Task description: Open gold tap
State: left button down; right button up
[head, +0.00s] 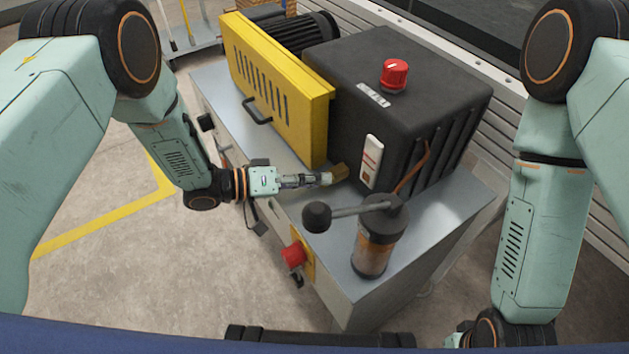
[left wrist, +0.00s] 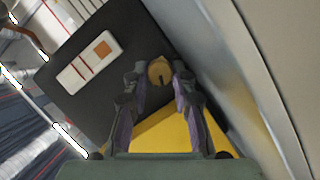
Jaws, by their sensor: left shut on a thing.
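The gold tap (head: 340,172) is a small brass-coloured piece low beside the black housing, near the yellow guard's right end. My left gripper (head: 326,178) reaches in from the left, low over the grey bench top, and is shut on the tap. In the left wrist view the tap's round gold face (left wrist: 159,71), with a dark slot, sits between the fingertips (left wrist: 160,76). The fingers hide part of its sides.
The yellow slotted guard (head: 270,90) stands just behind my left gripper. The black housing (head: 400,75) carries a red knob (head: 394,75) and a white switch panel (head: 372,160). A ball-ended lever (head: 317,216) on a cylinder (head: 373,250) stands in front. A red button (head: 294,254) sticks out from the bench side.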

pick_arm(q)
jog(key=shift+w+f+n+h+b, duration=0.1)
jog(key=shift+n+h+b, duration=0.45)
jog(key=shift+n, duration=0.75)
jog(key=c, duration=1.1)
grip_release()
jog(key=shift+a, duration=0.1)
jog(key=shift+v, duration=4)
jog(key=shift+w, duration=0.1)
